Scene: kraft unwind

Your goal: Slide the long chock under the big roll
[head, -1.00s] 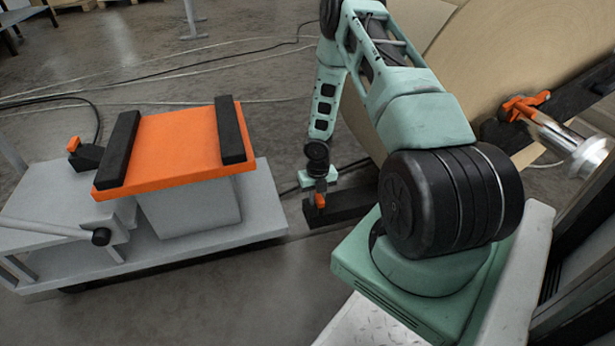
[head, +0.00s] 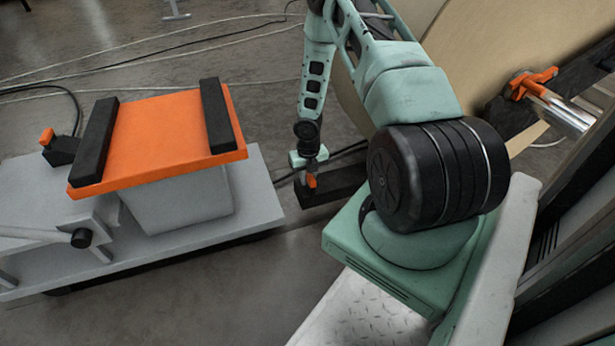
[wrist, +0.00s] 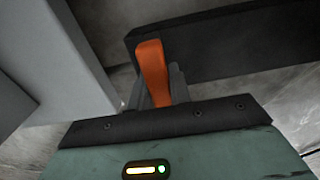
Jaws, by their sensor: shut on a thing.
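The long chock (head: 340,184) is a dark bar with an orange grip tab. It lies low, at or near the floor, between the cart and my arm's base. My gripper (head: 309,176) points down and is shut on the orange tab at the bar's left end. In the wrist view the fingers (wrist: 157,92) close around the tab, and the dark chock (wrist: 235,45) extends to the right. The big roll (head: 500,50) is kraft-brown at the upper right. Its lower edge near the chock is hidden behind my arm, so I cannot tell the gap between them.
A grey cart (head: 250,200) with an orange platform (head: 160,130) and two black bars stands left, close to my gripper. A small black block with an orange tab (head: 62,148) sits on it. A metal shaft with an orange fitting (head: 535,82) projects from the roll. Cables cross the floor behind.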

